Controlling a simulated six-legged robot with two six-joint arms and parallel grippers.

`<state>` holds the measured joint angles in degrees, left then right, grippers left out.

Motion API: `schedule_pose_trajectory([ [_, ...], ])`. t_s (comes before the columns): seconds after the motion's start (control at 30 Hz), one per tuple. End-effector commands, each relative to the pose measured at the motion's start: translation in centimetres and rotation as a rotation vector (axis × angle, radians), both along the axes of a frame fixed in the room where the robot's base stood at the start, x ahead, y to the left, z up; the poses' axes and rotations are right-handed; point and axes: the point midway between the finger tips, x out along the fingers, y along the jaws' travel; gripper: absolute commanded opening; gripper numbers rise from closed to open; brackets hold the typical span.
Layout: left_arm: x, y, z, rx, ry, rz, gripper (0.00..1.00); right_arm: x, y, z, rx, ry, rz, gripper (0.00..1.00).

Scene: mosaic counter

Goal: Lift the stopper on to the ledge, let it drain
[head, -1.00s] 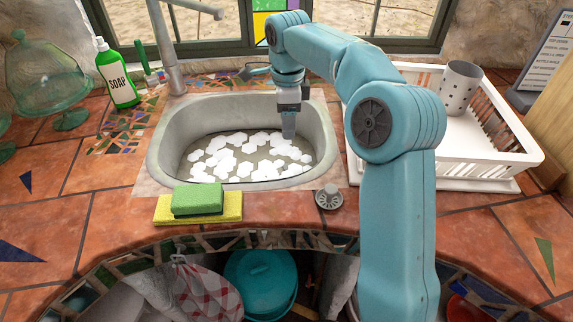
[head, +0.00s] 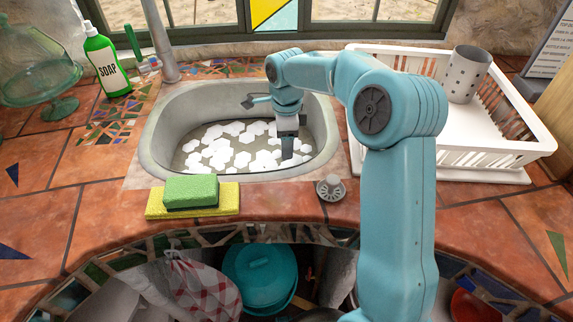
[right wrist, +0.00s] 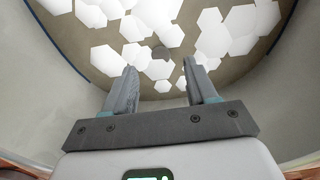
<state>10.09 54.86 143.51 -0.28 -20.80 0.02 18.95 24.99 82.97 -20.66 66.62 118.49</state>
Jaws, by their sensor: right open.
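A round grey strainer-like piece with a knob (head: 330,187), which may be the stopper, sits on the ledge at the sink's front right corner. The sink (head: 160,135) holds water with many white foam patches. In the right wrist view a small dark round shape (right wrist: 161,52) shows among the foam, just beyond my fingertips; I cannot tell whether it is the drain or a stopper. My right gripper (head: 287,152) reaches down into the sink, pointing at the water near its right side. Its fingers (right wrist: 160,66) are apart with nothing between them. My left gripper is not in view.
A green and yellow sponge pair (head: 191,192) lies on the front ledge. The faucet (head: 160,45) rises behind the sink, beside a soap bottle (head: 105,65). A white dish rack (head: 480,150) with a grey holed cup (head: 467,75) stands right.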

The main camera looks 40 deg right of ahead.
Motion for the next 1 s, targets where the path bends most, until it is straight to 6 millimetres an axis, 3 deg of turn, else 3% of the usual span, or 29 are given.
schedule_pose_trajectory([
  [0.23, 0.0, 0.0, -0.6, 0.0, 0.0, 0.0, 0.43, 0.0, -0.1, -4.0, 0.0, 0.005, -0.001, 0.57],
  [0.53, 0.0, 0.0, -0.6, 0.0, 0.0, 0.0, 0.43, 0.1, -0.2, -4.6, 0.0, 0.001, 0.0, 0.57],
  [0.57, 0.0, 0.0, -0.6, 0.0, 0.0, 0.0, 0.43, 0.1, -0.2, -4.6, 0.0, 0.001, 0.0, 0.51],
  [0.7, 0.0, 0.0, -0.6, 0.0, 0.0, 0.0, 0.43, 0.1, -0.2, -4.5, 0.0, 0.001, 0.0, 0.05],
  [0.73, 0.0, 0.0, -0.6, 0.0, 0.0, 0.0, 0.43, 0.1, -0.2, -4.5, 0.0, 0.001, 0.0, 0.0],
  [1.0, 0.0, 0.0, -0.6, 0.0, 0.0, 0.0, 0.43, 0.1, -0.2, -4.5, -0.001, 0.001, 0.0, 0.0],
])
